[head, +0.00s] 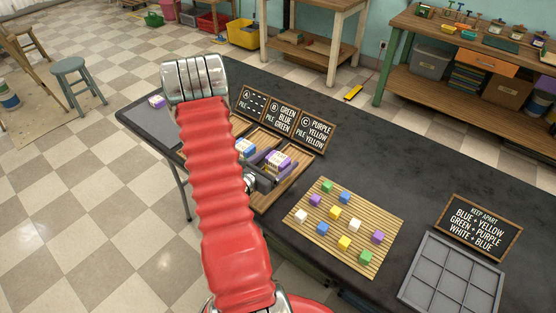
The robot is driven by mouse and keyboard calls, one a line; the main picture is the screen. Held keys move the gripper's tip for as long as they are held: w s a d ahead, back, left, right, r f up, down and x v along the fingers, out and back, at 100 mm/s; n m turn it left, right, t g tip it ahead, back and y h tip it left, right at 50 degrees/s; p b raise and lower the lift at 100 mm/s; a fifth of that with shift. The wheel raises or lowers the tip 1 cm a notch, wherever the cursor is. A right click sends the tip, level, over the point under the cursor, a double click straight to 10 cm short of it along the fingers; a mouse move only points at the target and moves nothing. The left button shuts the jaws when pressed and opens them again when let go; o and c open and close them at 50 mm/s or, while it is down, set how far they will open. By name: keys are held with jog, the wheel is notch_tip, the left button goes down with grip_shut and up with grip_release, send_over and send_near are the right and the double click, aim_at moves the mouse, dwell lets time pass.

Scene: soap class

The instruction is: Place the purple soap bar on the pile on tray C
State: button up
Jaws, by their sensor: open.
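A purple soap bar with a white band (278,160) sits at tray C (297,172), the right-hand wooden tray, below the sign marked C. What lies under it is hard to make out. My gripper (267,170) is open, close against the near left side of this bar. The picture is too small to tell whether its fingers touch the bar. My red arm hides part of the trays. Another purple and white bar (156,102) lies on the grey surface at the far left of the table.
A blue and white bar (245,147) sits at the middle tray. Signs (281,117) stand behind the trays. A slatted mat (293,228) with several coloured cubes, a grey divided tray (433,297) and a "keep apart" sign (480,228) are at right. Dark table between is clear.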

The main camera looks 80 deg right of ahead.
jog(key=shift+r, duration=0.1)
jog(key=shift+v, duration=6)
jog(key=w+a+r+m+g+y, duration=0.15)
jog(key=a+r+m+y, duration=0.25)
jog(key=a+r+m, duration=0.5)
jog(key=w+a+r+m+t+y, duration=0.1)
jog(key=w+a+r+t+y, duration=0.2)
jog(key=a, duration=0.8)
jog(key=w+a+r+m+t+y, duration=0.2)
jog(key=w+a+r+t+y, duration=0.2)
jog(key=a, duration=0.8)
jog(key=w+a+r+m+t+y, duration=0.1)
jog(key=w+a+r+t+y, duration=0.3)
jog(key=a, duration=0.7)
notch_tip(320, 180, up, 4)
jog(key=shift+w+a+r+t, duration=0.2)
jog(key=shift+a+t, duration=0.1)
jog(key=shift+t, duration=0.95)
